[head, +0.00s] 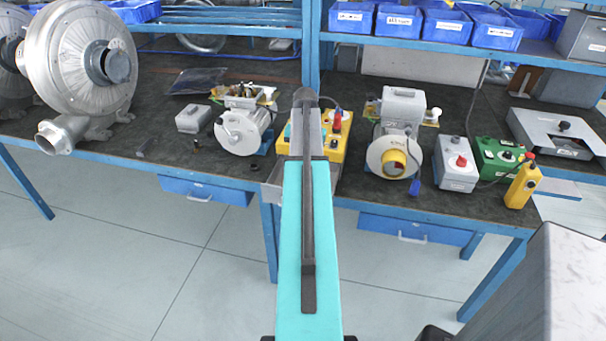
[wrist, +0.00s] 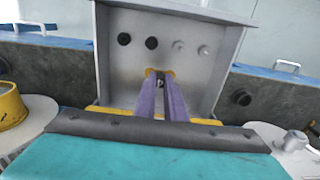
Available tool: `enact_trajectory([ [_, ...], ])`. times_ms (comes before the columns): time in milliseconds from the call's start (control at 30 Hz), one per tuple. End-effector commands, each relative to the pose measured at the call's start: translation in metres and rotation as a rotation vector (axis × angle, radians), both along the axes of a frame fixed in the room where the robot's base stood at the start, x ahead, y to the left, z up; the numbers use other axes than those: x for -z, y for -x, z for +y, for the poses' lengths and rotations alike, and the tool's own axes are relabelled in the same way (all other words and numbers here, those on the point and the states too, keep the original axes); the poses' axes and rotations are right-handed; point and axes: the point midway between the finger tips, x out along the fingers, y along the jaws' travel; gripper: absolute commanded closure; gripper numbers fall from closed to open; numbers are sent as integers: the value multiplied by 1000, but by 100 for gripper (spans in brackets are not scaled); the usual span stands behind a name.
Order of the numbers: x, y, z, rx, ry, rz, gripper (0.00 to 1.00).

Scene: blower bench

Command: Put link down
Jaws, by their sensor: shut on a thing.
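In the wrist view my gripper (wrist: 161,76) has its two long purple fingers close together, pointing at an open grey terminal box (wrist: 215,80). A small dark piece (wrist: 160,81), likely the link, is between the fingertips, mostly hidden by them. The box's back wall carries two black terminals (wrist: 137,41) and two silver studs (wrist: 190,48) in a row above the fingertips. I cannot tell whether the piece touches the box. In the head view my teal arm covers the gripper and most of the box; a grey edge (head: 272,187) shows beside the arm.
A yellow control box (head: 335,148) stands close behind the arm. Motors (head: 242,130) (head: 394,157) stand on either side. The dark benchtop (head: 165,160) has bare room at left.

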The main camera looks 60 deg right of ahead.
Motion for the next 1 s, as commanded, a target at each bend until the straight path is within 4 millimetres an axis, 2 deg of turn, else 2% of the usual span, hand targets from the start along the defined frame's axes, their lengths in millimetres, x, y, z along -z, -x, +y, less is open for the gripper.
enact_trajectory([
  [333, 30, 1, 1, 0, -2, 1, 100],
  [1000, 39, 0, 0, 0, -1, 0, 100],
])
